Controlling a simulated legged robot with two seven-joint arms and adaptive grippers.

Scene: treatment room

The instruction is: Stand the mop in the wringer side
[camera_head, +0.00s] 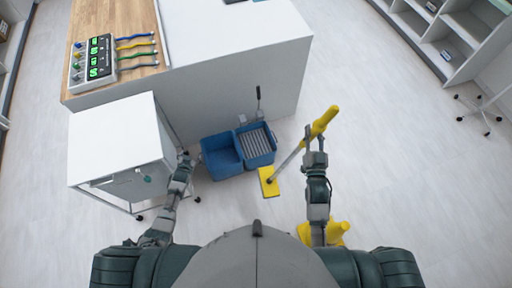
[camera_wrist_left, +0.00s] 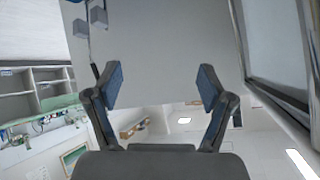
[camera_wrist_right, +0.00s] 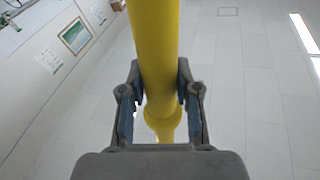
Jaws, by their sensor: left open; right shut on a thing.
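The mop (camera_head: 291,157) has a yellow grip on top, a grey pole and a flat yellow head (camera_head: 269,182). Its head is at floor level just right of the bucket, and the pole leans up to the right. My right gripper (camera_head: 310,135) is shut on the yellow grip, which also fills the middle of the right wrist view (camera_wrist_right: 156,60). The blue bucket has an open side (camera_head: 222,157) at left and a wringer side (camera_head: 257,145) with grey slats at right. My left gripper (camera_head: 186,158) is open and empty, left of the bucket; it shows in the left wrist view (camera_wrist_left: 158,85).
A white cart (camera_head: 115,140) stands left, close to my left arm. A white counter (camera_head: 235,70) with a wooden top is behind the bucket. A yellow object (camera_head: 337,232) is partly hidden by my right arm.

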